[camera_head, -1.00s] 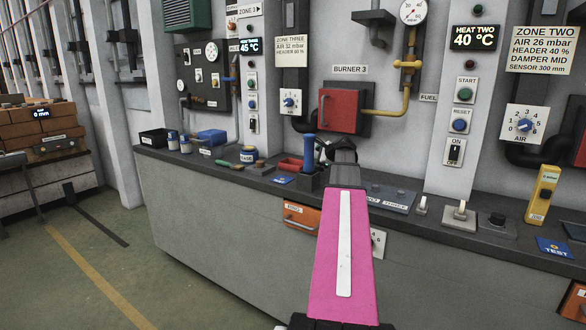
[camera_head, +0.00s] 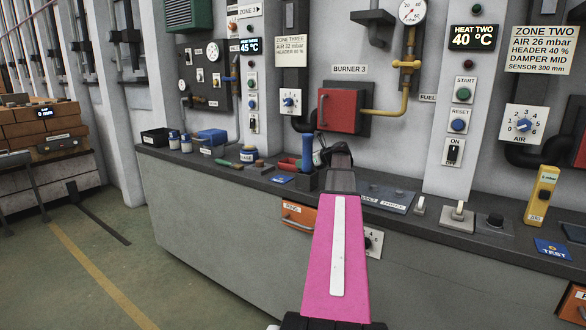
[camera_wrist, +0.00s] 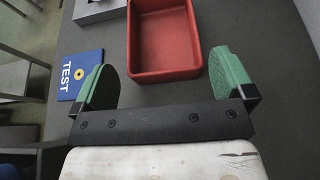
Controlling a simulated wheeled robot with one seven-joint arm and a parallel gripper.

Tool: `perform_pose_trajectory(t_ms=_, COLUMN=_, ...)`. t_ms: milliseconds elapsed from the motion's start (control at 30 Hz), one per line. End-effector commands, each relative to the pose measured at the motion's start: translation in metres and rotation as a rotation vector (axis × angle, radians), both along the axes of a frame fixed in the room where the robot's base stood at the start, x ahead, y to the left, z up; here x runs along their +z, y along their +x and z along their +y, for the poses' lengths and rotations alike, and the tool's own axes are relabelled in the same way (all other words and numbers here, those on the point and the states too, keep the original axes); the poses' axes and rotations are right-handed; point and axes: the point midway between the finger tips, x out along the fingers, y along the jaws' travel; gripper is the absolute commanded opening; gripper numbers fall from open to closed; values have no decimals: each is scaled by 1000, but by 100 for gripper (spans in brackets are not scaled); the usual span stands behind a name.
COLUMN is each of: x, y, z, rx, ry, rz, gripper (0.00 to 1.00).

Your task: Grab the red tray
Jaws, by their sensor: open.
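The red tray (camera_wrist: 163,38) is a shallow, empty, open box on the dark grey counter. In the wrist view it lies just beyond my gripper, its near edge close to the line between the fingertips. In the head view only a small part of the red tray (camera_head: 288,163) shows, left of a black holder. My gripper (camera_wrist: 167,80) is open with its green pads apart and nothing between them; the tray is roughly centred ahead. In the head view my pink arm reaches over the counter, and the fingertips are hard to make out.
A blue TEST card (camera_wrist: 82,75) lies left of the tray, by the left finger. A blue-labelled jar (camera_head: 247,154) stands to the left. The wall with a red burner box (camera_head: 340,110) rises behind.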

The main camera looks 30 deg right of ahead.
Motion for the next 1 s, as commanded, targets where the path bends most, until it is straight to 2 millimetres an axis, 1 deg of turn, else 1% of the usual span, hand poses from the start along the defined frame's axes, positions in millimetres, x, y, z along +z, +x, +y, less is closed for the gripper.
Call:
perform_pose_trajectory(t_ms=167, x=-5, y=10, z=5, rx=0, ry=-1, rz=0, gripper=100)
perform_pose_trajectory(t_ms=433, x=-20, y=40, z=20, rx=1, ry=-1, rz=1, gripper=100)
perform_pose_trajectory(t_ms=533, x=-22, y=43, z=22, rx=-1, ry=-2, rz=0, gripper=100)
perform_pose_trajectory(t_ms=700, x=-21, y=43, z=22, rx=-1, ry=-2, rz=0, gripper=100)
perform_pose_trajectory(t_ms=733, x=-21, y=43, z=22, rx=-1, ry=-2, rz=0, gripper=94)
perform_pose_trajectory(t_ms=767, x=-21, y=43, z=22, rx=-1, ry=-2, rz=0, gripper=84)
perform_pose_trajectory(t_ms=800, x=-21, y=43, z=22, rx=-1, ry=-2, rz=0, gripper=71)
perform_pose_trajectory(t_ms=867, x=-21, y=43, z=22, rx=0, ry=-2, rz=0, gripper=53)
perform_pose_trajectory(t_ms=1000, x=-21, y=43, z=22, rx=-1, ry=-1, rz=-2, gripper=53)
